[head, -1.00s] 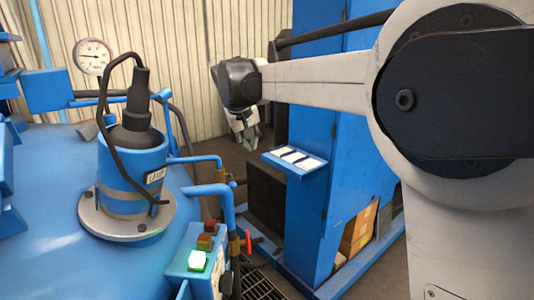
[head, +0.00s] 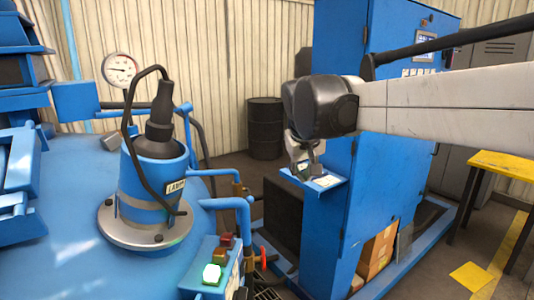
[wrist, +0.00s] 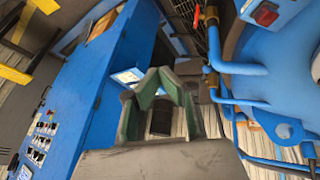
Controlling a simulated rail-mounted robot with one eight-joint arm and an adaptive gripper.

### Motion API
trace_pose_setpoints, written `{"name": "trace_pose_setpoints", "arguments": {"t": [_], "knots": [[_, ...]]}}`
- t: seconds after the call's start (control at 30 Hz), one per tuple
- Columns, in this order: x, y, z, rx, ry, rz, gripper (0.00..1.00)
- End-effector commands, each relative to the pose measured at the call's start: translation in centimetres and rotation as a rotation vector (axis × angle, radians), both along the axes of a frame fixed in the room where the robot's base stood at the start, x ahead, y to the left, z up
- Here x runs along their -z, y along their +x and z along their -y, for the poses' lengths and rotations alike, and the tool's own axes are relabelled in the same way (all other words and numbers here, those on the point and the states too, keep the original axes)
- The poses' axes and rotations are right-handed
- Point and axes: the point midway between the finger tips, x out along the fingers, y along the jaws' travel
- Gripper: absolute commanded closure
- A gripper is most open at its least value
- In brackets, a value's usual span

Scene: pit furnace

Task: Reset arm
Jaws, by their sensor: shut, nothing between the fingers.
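My gripper (head: 304,158) hangs below the black wrist joint of my arm in the head view. It is shut and empty, in front of the blue cabinet and close above its small shelf in the picture. I cannot tell the gap between them. In the wrist view my gripper (wrist: 165,84) shows its dark green fingers. The pale arm link reaches in from the right edge of the head view.
The blue furnace (head: 75,245) with its gauge (head: 118,69) and pipes is at left. A blue cabinet (head: 375,215) with a small shelf (head: 326,181) stands behind my arm. A black drum (head: 265,128) is behind. A yellow table (head: 503,166) is at right. Floor shows between.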

Motion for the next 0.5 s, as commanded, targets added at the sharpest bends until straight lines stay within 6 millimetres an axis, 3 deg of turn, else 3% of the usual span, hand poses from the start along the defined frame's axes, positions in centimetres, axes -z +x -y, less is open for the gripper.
{"name": "trace_pose_setpoints", "arguments": {"t": [0.03, 0.27, 0.5], "knots": [[0.1, -1.8, 1.0, 0.01, 0.012, 0.007, 1.0], [1.5, -8.6, 4.3, 0.047, 0.067, 0.039, 1.0], [4.2, -15.8, 6.9, 0.089, 0.123, 0.074, 1.0]]}}
